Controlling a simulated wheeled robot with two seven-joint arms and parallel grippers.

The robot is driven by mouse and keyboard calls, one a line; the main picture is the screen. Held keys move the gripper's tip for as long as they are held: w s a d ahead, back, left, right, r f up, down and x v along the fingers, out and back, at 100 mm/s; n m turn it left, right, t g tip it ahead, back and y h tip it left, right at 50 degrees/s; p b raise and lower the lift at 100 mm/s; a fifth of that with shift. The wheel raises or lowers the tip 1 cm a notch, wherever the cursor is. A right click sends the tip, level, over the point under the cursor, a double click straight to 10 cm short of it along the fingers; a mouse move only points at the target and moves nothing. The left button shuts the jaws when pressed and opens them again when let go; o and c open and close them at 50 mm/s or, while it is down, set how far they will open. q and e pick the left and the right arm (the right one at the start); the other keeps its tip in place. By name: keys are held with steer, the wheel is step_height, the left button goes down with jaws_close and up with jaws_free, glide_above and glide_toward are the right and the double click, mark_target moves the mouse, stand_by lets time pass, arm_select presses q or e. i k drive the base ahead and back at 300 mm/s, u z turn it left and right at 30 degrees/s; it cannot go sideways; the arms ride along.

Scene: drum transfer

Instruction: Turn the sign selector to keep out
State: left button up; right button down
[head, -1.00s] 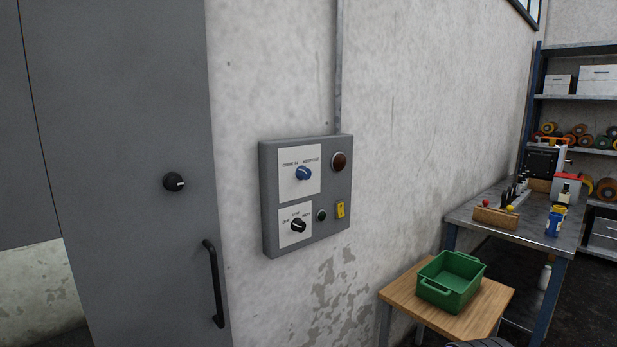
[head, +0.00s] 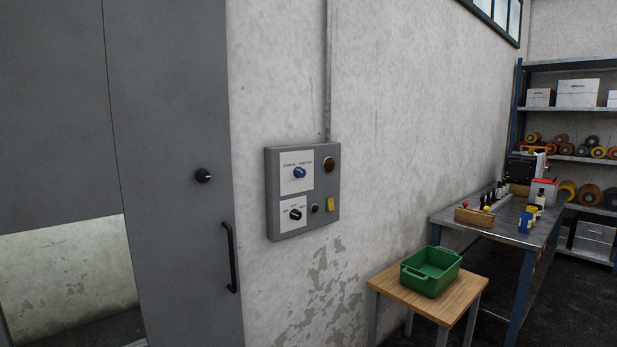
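The sign selector is a blue knob (head: 299,172) on the upper white label of a grey control box (head: 332,225) on the wall. The label reads COME IN at left and KEEP OUT at right. The knob's white mark is too small to read surely. A black knob (head: 296,214) sits on the lower label. Neither of my grippers is in view.
A grey door (head: 175,120) with a black knob and handle (head: 231,257) stands left of the box. A small wooden table (head: 455,300) with a green crate (head: 407,276) stands below right. A metal workbench (head: 540,238) and shelves (head: 545,66) are farther right.

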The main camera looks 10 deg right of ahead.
mark_target(298, 172)
steer(key=z, duration=0.35)
steer(key=i, duration=1.2)
steer(key=z, duration=0.25)
